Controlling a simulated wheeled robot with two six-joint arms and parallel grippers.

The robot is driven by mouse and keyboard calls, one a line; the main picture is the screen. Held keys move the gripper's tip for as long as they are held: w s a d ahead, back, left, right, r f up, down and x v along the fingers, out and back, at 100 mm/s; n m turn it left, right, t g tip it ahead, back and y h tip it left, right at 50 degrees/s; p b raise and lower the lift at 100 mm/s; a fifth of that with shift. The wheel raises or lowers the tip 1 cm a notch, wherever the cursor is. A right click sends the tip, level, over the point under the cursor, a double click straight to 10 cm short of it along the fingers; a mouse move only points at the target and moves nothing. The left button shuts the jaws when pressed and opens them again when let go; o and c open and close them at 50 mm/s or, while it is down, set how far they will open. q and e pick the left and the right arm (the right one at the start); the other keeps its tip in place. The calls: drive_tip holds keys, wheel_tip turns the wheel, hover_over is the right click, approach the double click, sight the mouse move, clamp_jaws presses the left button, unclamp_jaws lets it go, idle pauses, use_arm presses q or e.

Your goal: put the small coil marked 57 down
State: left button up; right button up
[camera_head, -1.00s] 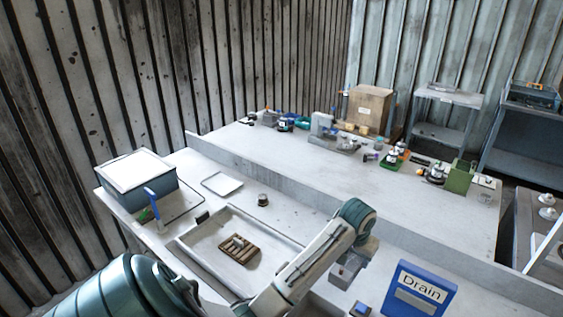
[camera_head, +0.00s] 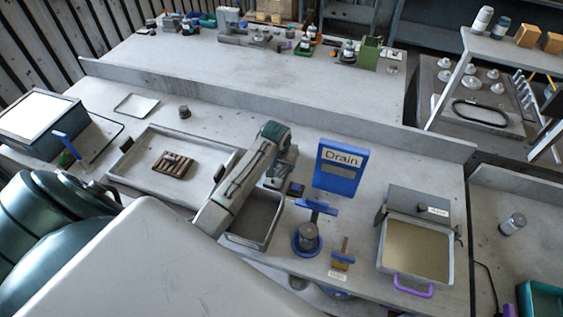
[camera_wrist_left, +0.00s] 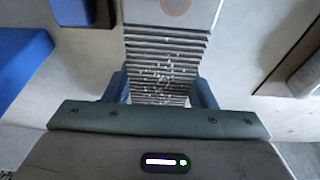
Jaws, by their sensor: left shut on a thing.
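My left gripper (camera_head: 276,182) hangs at the end of the arm from the left, beside the small grey bin (camera_head: 240,238) and left of the blue Drain sign (camera_head: 340,172). In the left wrist view the left gripper (camera_wrist_left: 162,92) is shut on the small coil (camera_wrist_left: 165,60), a grey block with close ribs and pale specks. A flat grey end with a reddish circle shows beyond the ribs. No number 57 can be read. In the head view I cannot make out the coil behind the hand. My right gripper is not in view.
A shallow tray (camera_head: 133,185) holds a brown slotted rack (camera_head: 172,164). A blue stand (camera_head: 306,243) and a grey box with a purple handle (camera_head: 413,289) are to the right. A low ledge (camera_head: 250,98) runs behind. Bare bench lies around the small dark cylinder (camera_head: 184,112).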

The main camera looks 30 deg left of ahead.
use_arm(q)
drive_tip(key=o, duration=1.4)
